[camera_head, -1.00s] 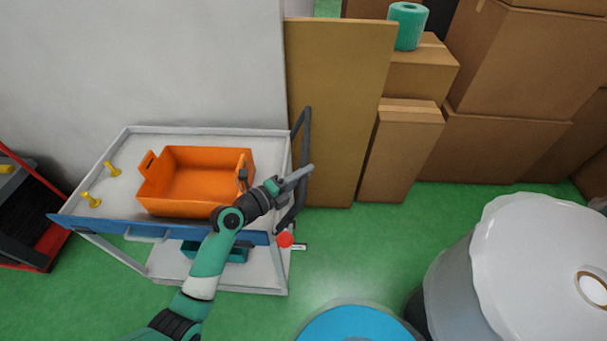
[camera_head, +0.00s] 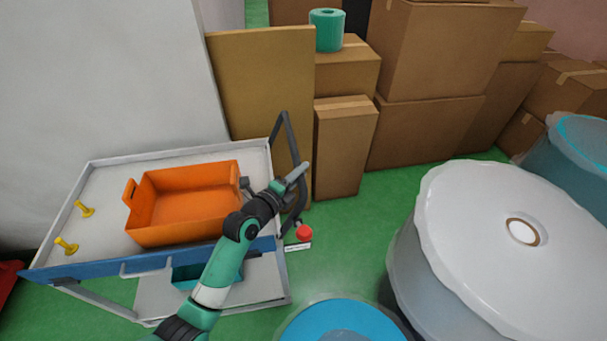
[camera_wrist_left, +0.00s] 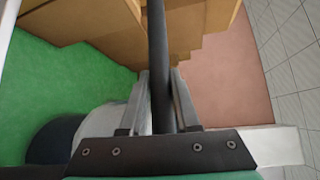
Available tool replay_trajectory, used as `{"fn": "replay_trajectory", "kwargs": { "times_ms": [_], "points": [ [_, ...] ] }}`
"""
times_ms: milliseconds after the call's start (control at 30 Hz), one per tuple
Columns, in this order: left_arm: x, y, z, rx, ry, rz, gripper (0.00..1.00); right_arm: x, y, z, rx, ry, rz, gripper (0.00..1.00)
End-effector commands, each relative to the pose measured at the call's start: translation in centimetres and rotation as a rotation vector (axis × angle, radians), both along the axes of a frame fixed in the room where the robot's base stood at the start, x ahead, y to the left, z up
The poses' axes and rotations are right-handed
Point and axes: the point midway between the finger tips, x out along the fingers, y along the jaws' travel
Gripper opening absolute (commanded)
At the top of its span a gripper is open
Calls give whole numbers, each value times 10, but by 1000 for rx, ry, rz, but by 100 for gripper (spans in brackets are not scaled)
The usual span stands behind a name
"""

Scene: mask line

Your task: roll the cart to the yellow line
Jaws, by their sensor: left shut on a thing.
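The cart has a white top deck (camera_head: 105,185) with a blue front edge and a lower shelf (camera_head: 265,280), at the left of the head view. Its dark handle (camera_head: 293,137) rises at the right end. My left gripper (camera_head: 297,174) is shut on this handle. In the left wrist view the handle bar (camera_wrist_left: 158,50) passes between the two fingers (camera_wrist_left: 160,105). A red round part (camera_head: 304,232) shows low by the handle. The yellow line is not in view, and neither is my right gripper.
An orange bin (camera_head: 185,200) and two yellow pegs (camera_head: 66,246) are on the cart. A brown panel (camera_head: 262,80) and stacked cartons (camera_head: 425,130) stand behind. A large white roll (camera_head: 510,250) and a blue round top (camera_head: 345,325) stand right and front. Green floor shows between.

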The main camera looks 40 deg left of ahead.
Motion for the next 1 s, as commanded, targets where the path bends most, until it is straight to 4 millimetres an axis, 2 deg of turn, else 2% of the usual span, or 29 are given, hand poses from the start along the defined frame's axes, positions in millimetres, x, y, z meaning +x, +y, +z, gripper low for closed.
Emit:
{"fn": "replay_trajectory", "kwargs": {
  "times_ms": [67,100,267,533,667,767,1000],
  "points": [
    [0,0,2,0,-4,0,0,0,0,0,0,0,0,48],
    [0,0,2,0,-4,0,32,0,0,0,0,0,0,48],
    [0,0,2,-1,-3,-1,59,0,0,0,0,0,0,48],
    [0,0,1,0,-2,-1,59,0,0,0,0,0,0,48],
    [-9,-2,3,-1,-1,0,59,0,0,4,0,0,0,48],
    [-25,-5,6,-1,-1,-1,59,0,0,10,0,0,0,48],
    [-82,-14,14,-1,0,0,59,0,0,23,0,0,0,48]
  ]
}}
